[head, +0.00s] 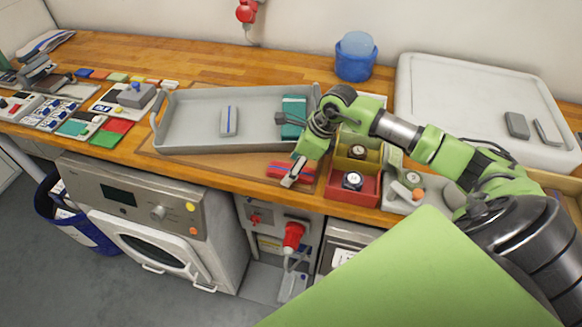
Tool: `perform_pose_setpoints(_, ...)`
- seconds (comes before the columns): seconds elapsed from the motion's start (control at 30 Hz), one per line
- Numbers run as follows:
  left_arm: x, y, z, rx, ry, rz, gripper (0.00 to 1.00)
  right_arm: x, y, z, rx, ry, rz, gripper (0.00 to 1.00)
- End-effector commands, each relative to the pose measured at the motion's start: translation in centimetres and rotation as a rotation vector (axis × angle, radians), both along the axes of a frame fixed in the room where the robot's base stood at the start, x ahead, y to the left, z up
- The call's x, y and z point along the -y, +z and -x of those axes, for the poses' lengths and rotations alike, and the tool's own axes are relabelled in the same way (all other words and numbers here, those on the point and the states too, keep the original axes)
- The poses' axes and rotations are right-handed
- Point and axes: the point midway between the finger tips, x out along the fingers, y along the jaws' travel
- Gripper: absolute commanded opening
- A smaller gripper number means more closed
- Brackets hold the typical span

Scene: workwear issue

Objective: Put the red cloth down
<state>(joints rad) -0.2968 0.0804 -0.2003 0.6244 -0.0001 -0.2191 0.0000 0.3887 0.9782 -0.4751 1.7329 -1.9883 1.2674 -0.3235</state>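The red cloth (279,168), a small folded piece with a blue stripe, lies at the counter's front edge, just in front of the grey tray (180,142). My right gripper (284,149) comes in from the right above the tray's right front corner. Its two fingers look spread, one over the tray and one in front of the red cloth, covering part of it. I see nothing between the fingertips. Whether the lower finger touches the cloth cannot be told. My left gripper is not in view.
The tray holds a teal cloth (293,107) and a grey-white cloth (229,121). Red and yellow bins (367,190) stand right of the red cloth. A blue tub (355,67) and a large white tray (440,75) are behind. Boxes and coloured swatches fill the left.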

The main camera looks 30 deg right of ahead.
Motion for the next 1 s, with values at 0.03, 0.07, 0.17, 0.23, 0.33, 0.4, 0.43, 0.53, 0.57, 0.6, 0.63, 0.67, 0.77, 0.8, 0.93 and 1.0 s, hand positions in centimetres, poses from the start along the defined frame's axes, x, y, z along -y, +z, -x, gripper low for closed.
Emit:
perform_pose_setpoints(0.03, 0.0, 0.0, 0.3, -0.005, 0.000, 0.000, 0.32, 0.0, -0.1, 0.0, 0.000, 0.000, 0.000, 0.60)
perform_pose_setpoints(0.07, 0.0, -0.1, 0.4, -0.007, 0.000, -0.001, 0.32, 0.0, -0.1, 0.0, 0.000, 0.000, 0.000, 0.60)
perform_pose_setpoints(0.17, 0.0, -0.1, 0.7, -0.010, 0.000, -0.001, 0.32, 0.0, -0.1, 0.0, 0.000, 0.000, 0.000, 0.60)
perform_pose_setpoints(0.23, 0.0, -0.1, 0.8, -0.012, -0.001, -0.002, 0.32, 0.0, -0.1, 0.0, 0.000, 0.000, 0.000, 0.44)
perform_pose_setpoints(0.33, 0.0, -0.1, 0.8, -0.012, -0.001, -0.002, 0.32, 0.0, -0.1, 0.0, 0.000, 0.000, 0.000, 0.19)
perform_pose_setpoints(0.4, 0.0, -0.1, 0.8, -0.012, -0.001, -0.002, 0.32, 0.0, -0.1, 0.0, 0.000, 0.000, 0.000, 0.19)
perform_pose_setpoints(0.43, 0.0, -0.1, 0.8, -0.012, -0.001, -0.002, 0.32, 0.0, 0.0, 0.0, 0.000, 0.000, 0.000, 0.19)
perform_pose_setpoints(0.53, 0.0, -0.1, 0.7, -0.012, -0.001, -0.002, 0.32, 0.0, 0.0, 0.0, 0.000, 0.000, 0.000, 0.15)
perform_pose_setpoints(0.57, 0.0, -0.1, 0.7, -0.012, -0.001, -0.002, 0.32, 0.0, 0.0, 0.0, 0.000, 0.000, 0.000, 0.15)
perform_pose_setpoints(0.6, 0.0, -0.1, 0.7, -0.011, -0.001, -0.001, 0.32, 0.0, 0.0, 0.0, 0.000, 0.000, 0.000, 0.15)
perform_pose_setpoints(0.63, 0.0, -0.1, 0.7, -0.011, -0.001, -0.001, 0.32, 0.0, 0.0, 0.0, 0.001, 0.000, -0.001, 0.15)
perform_pose_setpoints(0.67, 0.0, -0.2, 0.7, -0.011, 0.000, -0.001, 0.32, 0.0, 0.0, 0.0, 0.001, 0.000, -0.001, 0.15)
perform_pose_setpoints(0.77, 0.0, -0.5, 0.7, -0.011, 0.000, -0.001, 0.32, 0.0, 0.3, -0.1, 0.003, 0.000, 0.000, 0.15)
perform_pose_setpoints(0.8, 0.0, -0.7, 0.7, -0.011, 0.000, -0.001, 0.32, 0.0, 0.5, -0.1, 0.004, 0.000, 0.000, 0.15)
perform_pose_setpoints(0.93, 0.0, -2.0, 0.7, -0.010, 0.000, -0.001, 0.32, 0.1, 1.8, -0.2, 0.008, 0.000, 0.002, 0.15)
perform_pose_setpoints(1.0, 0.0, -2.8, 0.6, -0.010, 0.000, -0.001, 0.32, 0.0, 3.1, 0.0, 0.009, 0.002, 0.002, 0.15)
